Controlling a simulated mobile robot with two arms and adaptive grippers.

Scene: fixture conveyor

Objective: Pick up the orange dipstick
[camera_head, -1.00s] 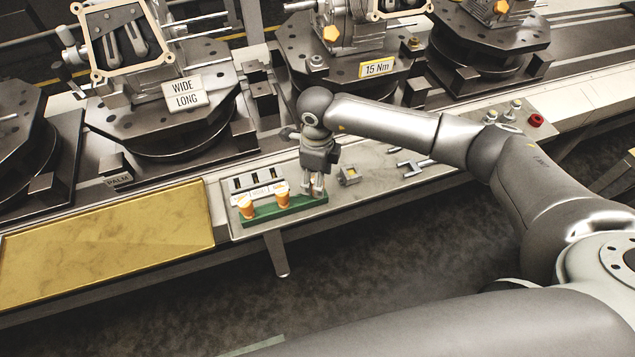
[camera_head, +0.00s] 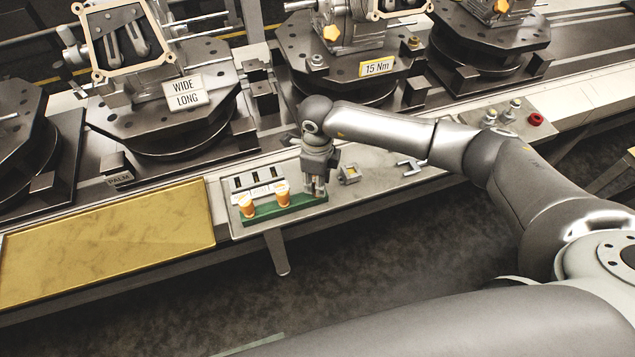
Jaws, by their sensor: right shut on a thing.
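A green rack (camera_head: 262,217) lies on the grey side tray at the front edge of the conveyor. Two orange pieces with pale tops, a left one (camera_head: 247,206) and a right one (camera_head: 282,191), stand upright in it. My right gripper (camera_head: 317,190) points down at the rack's right end, beside these two pieces. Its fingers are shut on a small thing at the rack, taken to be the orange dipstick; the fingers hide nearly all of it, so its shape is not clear. I cannot tell whether it is clear of the rack. My left gripper is not in view.
A small metal block (camera_head: 349,174) and a grey forked part (camera_head: 410,166) lie right of the gripper. A slotted plate (camera_head: 253,180) stands behind the rack. A yellow panel (camera_head: 110,245) is to the left. Fixtures with castings stand behind; a red button (camera_head: 535,119) is far right.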

